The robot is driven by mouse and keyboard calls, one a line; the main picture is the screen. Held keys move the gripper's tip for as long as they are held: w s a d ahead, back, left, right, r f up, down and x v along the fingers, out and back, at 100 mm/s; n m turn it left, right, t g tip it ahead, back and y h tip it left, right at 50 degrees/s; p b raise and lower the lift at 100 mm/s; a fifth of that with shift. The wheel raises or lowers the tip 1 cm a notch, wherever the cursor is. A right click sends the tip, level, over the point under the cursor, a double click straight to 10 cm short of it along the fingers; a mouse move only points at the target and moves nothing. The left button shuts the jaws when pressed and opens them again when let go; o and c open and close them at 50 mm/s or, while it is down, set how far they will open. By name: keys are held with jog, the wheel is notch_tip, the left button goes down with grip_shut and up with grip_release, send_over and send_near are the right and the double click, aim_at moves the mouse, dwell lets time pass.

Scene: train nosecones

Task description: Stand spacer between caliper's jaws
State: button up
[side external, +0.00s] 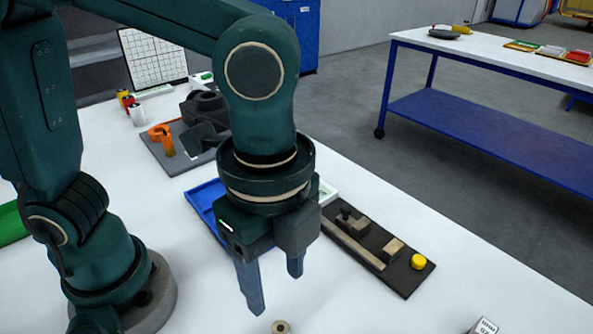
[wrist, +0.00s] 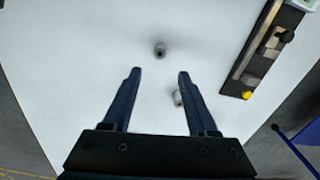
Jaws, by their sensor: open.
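The wrist view shows two small cylinders. One (wrist: 160,50) lies beyond the fingertips, and the other (wrist: 178,98) is beside the right finger. My gripper (wrist: 160,72) is open, pointing down, with nothing held. The caliper (side external: 362,232), with blocky tan and dark parts, lies on a dark board right of my gripper. It also shows in the wrist view (wrist: 268,50).
A yellow round piece (side external: 418,261) sits at the board's near end. A blue tray (side external: 205,199) is behind my gripper. An orange clamp-like object (side external: 161,135) stands farther back. The table's front right is mostly clear.

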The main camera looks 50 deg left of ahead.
jog(key=a+r+n+t, duration=0.1)
jog(key=a+n+t, duration=0.1)
jog(key=a+n, duration=0.5)
jog(key=w+a+r+n+t, duration=0.1)
jog(key=a+r+n+t, duration=0.1)
jog(key=a+n, duration=0.5)
jog(key=shift+n+t, duration=0.5)
jog(key=shift+t, duration=0.1)
jog(key=shift+o, duration=0.5)
jog(key=shift+s+a+n, duration=0.1)
jog(key=shift+a+n, duration=0.35)
jog(key=shift+n, duration=0.25)
